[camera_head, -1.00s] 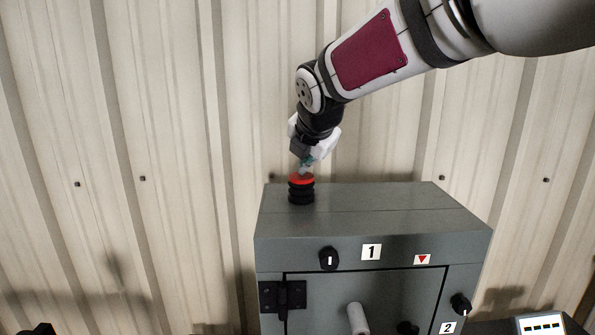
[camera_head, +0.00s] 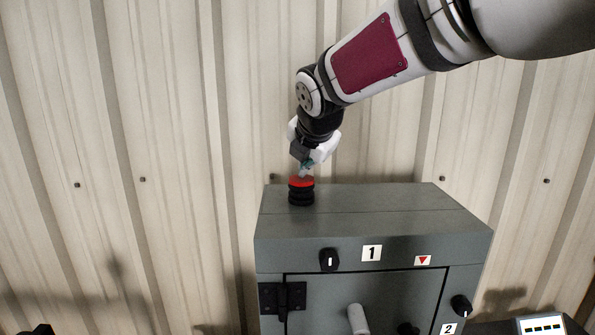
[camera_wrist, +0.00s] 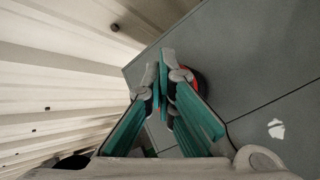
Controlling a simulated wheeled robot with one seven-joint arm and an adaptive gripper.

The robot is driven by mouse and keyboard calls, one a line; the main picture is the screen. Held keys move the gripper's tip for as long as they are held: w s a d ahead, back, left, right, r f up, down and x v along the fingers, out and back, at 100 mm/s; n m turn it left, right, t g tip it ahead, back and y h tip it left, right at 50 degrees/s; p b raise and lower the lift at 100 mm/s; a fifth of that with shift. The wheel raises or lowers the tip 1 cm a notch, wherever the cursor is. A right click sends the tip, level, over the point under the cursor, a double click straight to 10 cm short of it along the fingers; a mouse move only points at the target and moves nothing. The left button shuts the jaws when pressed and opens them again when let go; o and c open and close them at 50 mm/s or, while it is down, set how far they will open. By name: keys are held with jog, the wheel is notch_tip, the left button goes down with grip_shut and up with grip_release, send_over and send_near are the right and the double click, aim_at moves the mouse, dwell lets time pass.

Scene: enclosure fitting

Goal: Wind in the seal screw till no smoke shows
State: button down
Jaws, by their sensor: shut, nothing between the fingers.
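A black ribbed knob-like piece with a red top (camera_head: 301,191) stands upright on the left part of the grey cabinet's top (camera_head: 380,200). I cannot tell for sure whether it is the seal screw. My gripper (camera_head: 304,172) points down right above the red top, very close to it or touching. In the wrist view my gripper's teal-padded fingers (camera_wrist: 166,62) are shut with nothing between them. The red rim (camera_wrist: 192,78) shows partly behind them; the rest is hidden. I see no clear smoke in the head view.
The cabinet front has a black knob (camera_head: 329,260) by label 1, a second knob (camera_head: 460,305) by label 2, a hinge and a pale handle (camera_head: 358,319). A small display (camera_head: 541,325) stands at lower right. A corrugated wall is behind. A small white patch (camera_wrist: 276,129) of unclear nature shows in the wrist view.

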aim_at(305, 178)
jog(key=shift+r+p, duration=0.85)
jog(key=shift+r, duration=0.6)
notch_tip(305, 178, up, 5)
jog(key=shift+r+p, duration=0.1)
jog(key=shift+p, duration=1)
